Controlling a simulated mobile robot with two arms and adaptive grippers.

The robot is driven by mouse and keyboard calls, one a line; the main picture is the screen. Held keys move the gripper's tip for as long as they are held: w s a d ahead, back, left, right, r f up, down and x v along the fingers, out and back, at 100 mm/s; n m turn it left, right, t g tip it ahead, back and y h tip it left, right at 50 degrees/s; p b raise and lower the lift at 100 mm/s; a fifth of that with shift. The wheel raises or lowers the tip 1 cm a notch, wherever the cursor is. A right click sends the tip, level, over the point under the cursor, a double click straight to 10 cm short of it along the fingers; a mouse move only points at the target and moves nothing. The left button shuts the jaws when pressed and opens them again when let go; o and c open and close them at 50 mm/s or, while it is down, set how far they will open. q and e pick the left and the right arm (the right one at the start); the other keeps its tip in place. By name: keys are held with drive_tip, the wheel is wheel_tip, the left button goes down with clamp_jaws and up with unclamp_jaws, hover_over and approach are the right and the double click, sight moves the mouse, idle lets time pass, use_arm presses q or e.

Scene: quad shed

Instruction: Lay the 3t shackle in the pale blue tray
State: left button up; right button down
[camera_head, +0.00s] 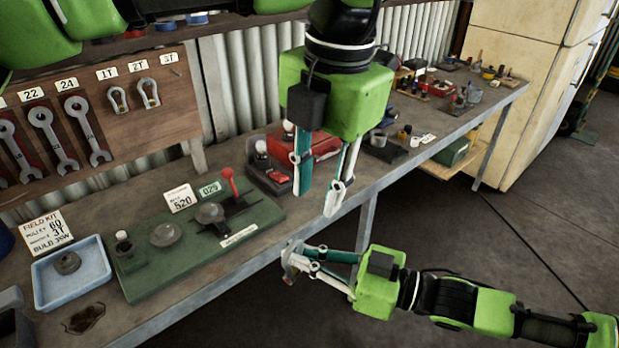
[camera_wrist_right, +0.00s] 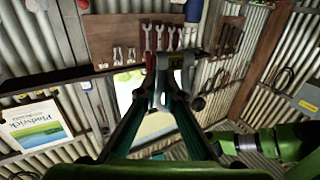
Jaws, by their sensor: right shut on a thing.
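The pale blue tray (camera_head: 88,283) sits at the left on the bench, with a dark round part (camera_head: 67,262) in it. My right gripper (camera_head: 296,258) is shut on a grey shackle (camera_head: 290,268), just off the bench's front edge, well to the right of the tray. The shackle also shows between the fingertips in the right wrist view (camera_wrist_right: 178,62). On the board, the place under the 3T label (camera_head: 170,57) is bare. Smaller shackles hang under 1T (camera_head: 118,99) and 2T (camera_head: 149,92). My left gripper (camera_head: 320,197) is open and empty, pointing down above the bench edge.
A green board (camera_head: 150,285) with a red lever (camera_head: 229,182) and round fittings lies between the tray and my grippers. A field kit card (camera_head: 46,232) stands behind the tray. A red box (camera_head: 310,140) stands behind my left gripper. Wrenches (camera_head: 45,135) hang on the board.

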sight(298, 240)
use_arm(q)
drive_tip(key=shift+y, duration=0.3)
drive_tip(key=a+f, duration=0.1)
drive_tip(key=f, duration=0.2)
drive_tip(key=w+f, duration=0.1)
drive_tip(key=f, duration=0.3)
drive_tip(key=a+f, duration=0.1)
drive_tip(key=f, duration=0.3)
drive_tip(key=shift+w+a, duration=0.35)
clamp_jaws()
use_arm(e)
drive_tip(key=c, duration=2.1)
unclamp_jaws()
